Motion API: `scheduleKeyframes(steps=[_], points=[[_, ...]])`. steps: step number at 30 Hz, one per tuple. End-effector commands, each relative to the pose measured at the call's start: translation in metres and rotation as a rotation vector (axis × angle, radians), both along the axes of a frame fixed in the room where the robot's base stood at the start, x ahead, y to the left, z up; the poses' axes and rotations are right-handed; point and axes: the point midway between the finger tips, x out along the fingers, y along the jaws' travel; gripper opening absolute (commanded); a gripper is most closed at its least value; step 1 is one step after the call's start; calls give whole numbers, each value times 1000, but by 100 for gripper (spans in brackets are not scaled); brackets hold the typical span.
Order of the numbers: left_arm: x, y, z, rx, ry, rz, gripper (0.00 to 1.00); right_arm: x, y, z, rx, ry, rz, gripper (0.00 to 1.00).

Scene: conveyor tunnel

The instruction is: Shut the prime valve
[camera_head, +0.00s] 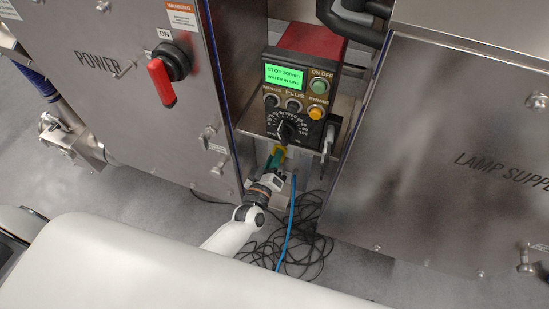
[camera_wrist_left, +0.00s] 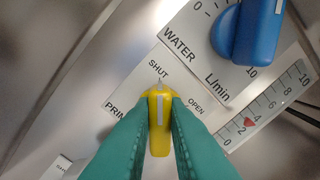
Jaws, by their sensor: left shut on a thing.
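The yellow prime valve handle (camera_wrist_left: 159,122) is between the green fingers of my left gripper (camera_wrist_left: 160,112) in the left wrist view. The gripper is shut on it. The handle's white line runs up the picture, with its upper end just below the word SHUT. OPEN is printed to its right, and my fingers partly cover the PRIME label (camera_wrist_left: 117,107). In the head view my left gripper (camera_head: 277,158) is below the pump control box (camera_head: 296,95), its fingertips at the small panel there. The valve handle is too small to tell apart there. My right gripper is not in view.
A blue water knob (camera_wrist_left: 248,32) and a flow scale with a red marker (camera_wrist_left: 250,122) are close to my fingers. The POWER cabinet (camera_head: 125,100) and LAMP SUPPLY cabinet (camera_head: 440,140) flank the narrow gap. Black cables and a blue hose (camera_head: 287,235) lie below.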

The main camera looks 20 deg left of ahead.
Motion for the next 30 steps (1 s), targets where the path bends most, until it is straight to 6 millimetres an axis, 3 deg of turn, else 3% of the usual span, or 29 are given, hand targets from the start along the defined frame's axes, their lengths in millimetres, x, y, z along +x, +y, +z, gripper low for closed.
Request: scheduleKeyframes(steps=[17,18,21,30], points=[[-1,0,-1,-32,5,-1,0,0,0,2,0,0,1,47],[-1,0,-1,-32,5,-1,18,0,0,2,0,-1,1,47],[-1,0,-1,-31,3,-1,35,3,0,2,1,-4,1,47],[-1,0,0,-30,2,0,35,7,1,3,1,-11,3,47]])
